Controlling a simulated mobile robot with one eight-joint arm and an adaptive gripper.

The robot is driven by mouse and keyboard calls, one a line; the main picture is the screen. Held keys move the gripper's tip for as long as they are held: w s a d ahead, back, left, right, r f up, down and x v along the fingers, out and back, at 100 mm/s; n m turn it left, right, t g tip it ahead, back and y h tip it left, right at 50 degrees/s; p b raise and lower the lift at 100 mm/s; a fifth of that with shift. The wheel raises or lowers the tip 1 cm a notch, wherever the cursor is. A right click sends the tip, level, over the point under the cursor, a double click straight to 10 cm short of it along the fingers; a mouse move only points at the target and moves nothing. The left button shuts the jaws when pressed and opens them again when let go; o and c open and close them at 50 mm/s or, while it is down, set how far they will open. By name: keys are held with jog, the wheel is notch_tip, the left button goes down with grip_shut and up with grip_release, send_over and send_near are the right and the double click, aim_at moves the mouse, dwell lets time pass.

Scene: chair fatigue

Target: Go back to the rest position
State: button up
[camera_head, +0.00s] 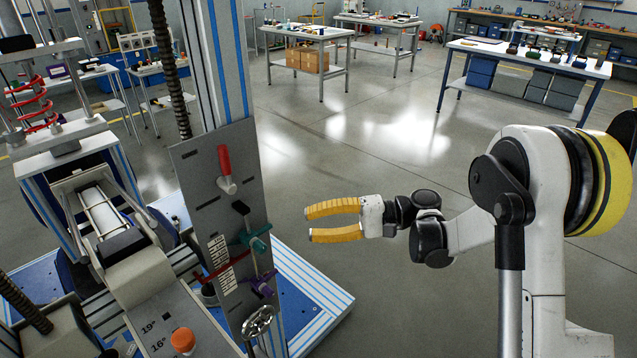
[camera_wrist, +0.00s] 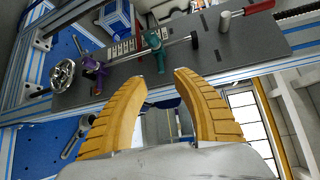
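My gripper (camera_head: 310,223) has two yellow ribbed fingers and points left in the head view, a little to the right of the machine's grey panel (camera_head: 196,190). The fingers are apart with nothing between them. In the wrist view, the two fingertips (camera_wrist: 158,78) are spread below the same panel (camera_wrist: 230,70), and neither is seen gripping anything. My arm reaches in from the right side of the head view.
The panel carries a red handle (camera_head: 226,168), a teal clamp (camera_head: 253,240), a purple clamp (camera_head: 264,288) and a metal handwheel (camera_head: 258,322). An orange knob (camera_head: 183,340) sits at the lower left. Worktables (camera_head: 530,58) stand far back. Open floor lies between.

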jog(key=shift+r, duration=0.1)
jog(key=s+d+r+t+h, duration=0.2)
jog(key=s+d+t+h, duration=0.2)
jog(key=s+d+h, duration=0.4)
jog(key=s+d+r+t+h, duration=0.1)
jog(key=s+d+t+h, duration=0.3)
jog(key=s+d+h, duration=0.4)
jog(key=s+d, duration=0.4)
jog(key=d, duration=0.3)
jog(key=shift+s+r+n+t, duration=0.3)
jog(key=shift+r, duration=0.05)
dwell(0.8)
